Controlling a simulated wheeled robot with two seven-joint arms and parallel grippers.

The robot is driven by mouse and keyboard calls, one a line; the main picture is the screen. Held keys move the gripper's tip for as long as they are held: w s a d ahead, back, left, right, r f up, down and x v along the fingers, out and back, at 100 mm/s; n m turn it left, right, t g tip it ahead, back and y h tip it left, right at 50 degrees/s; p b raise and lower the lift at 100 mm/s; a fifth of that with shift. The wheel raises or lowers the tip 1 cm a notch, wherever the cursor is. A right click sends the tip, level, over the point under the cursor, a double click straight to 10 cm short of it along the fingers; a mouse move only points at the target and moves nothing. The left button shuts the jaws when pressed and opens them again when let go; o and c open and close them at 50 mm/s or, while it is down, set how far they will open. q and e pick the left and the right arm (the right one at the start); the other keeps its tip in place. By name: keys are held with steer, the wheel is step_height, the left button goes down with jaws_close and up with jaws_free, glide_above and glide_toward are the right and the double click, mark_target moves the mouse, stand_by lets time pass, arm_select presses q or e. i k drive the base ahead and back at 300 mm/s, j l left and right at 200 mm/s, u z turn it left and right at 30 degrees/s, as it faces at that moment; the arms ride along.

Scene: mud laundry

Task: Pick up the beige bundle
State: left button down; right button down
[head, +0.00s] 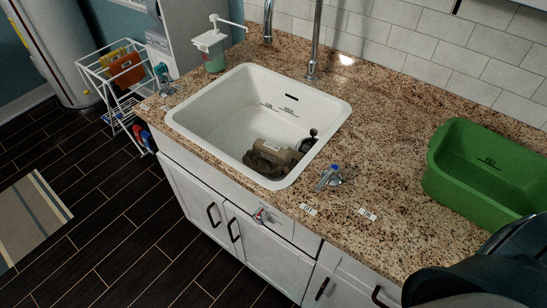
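The beige bundle (268,158), brownish and lumpy with a small pale label, lies in the white sink (212,122). It rests on the sink floor near the front wall, towards the right corner. A small dark object (308,141) is beside its right end; I cannot tell whether they touch. A dark rounded part of my own body fills the bottom right corner. No gripper fingers show, and neither gripper is near the bundle.
A faucet (314,45) rises behind the sink. A soap dispenser (212,45) stands at its back left. A small blue-topped item (329,177) lies right of the sink. A green tub (439,185) stands further right. The granite counter (385,130) between is mostly clear.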

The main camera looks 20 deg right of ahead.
mark_target(265, 156)
steer(key=i+j, duration=0.3)
steer(key=i, duration=0.15)
steer(key=i+j, duration=0.3)
steer(key=i, duration=0.15)
steer(key=z, duration=1.9)
steer(key=k+j+u, duration=0.15)
steer(key=k+j, duration=0.15)
steer(key=i+l+z, duration=0.15)
steer(key=l, duration=0.1)
